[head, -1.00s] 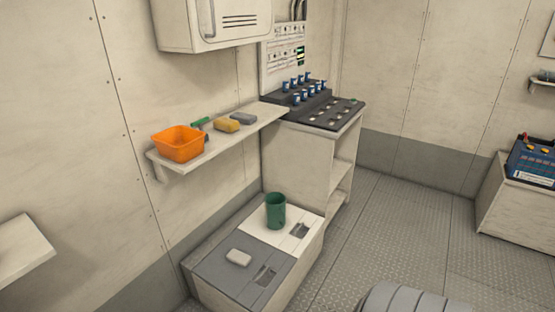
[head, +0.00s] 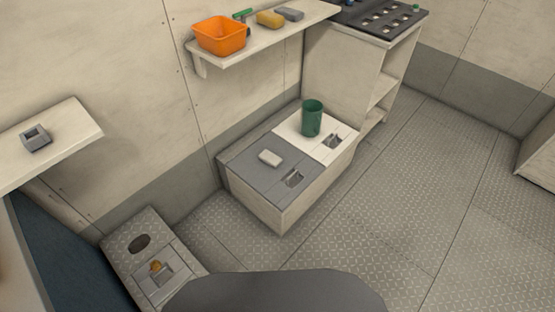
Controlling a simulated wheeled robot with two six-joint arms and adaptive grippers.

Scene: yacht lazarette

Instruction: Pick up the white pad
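The white pad (head: 270,158) is a small pale block. It lies flat on the grey lid (head: 249,173) of a low floor locker, left of a green cup. Nothing touches it or covers it. Neither of my grippers shows in the head view.
The green cup (head: 312,118) stands on the locker's white lid (head: 291,128). A wall shelf (head: 270,45) above holds an orange bin (head: 220,36), a yellow sponge (head: 270,19) and a grey block (head: 291,14). Open plate floor (head: 375,215) lies to the right.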

